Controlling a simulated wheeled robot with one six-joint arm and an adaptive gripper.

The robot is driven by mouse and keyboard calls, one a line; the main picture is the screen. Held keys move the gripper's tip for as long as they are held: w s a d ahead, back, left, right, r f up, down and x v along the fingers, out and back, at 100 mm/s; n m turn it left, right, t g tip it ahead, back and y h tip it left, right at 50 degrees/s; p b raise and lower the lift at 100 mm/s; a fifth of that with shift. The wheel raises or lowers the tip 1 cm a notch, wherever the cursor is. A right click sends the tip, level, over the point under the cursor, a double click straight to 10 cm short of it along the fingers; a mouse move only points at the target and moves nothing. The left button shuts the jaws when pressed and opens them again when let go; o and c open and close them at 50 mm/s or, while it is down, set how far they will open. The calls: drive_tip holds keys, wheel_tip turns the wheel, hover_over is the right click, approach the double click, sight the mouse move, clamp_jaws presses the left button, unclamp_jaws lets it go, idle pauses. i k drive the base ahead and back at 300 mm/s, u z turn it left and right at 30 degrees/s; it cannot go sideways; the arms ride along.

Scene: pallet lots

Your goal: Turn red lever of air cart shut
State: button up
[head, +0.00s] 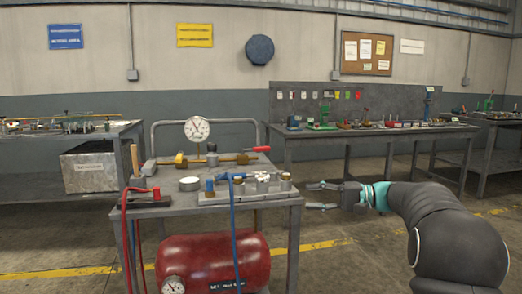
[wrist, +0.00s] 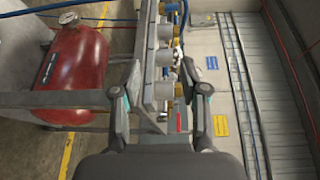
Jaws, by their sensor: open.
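The air cart (head: 290,200) is a grey metal table with a red tank (head: 215,262) below. A red lever (head: 261,149) shows at the right end of a brass pipe at the cart's back edge. In the wrist view a small red part (wrist: 178,121) shows between the fingers; I cannot tell whether it is this lever. My gripper (head: 308,196) is open and empty, just right of the cart's right edge and apart from the lever. In the wrist view, its fingers (wrist: 163,88) frame the row of fittings.
A round gauge (head: 197,129) stands on the brass pipe. A manifold (head: 240,192) with a blue hose (head: 234,235) lies along the cart's front. A wooden-handled tool (head: 135,160) stands at left. A workbench (head: 370,132) is behind; floor on the right is open.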

sight(259, 148)
drive_tip(key=i, duration=1.45)
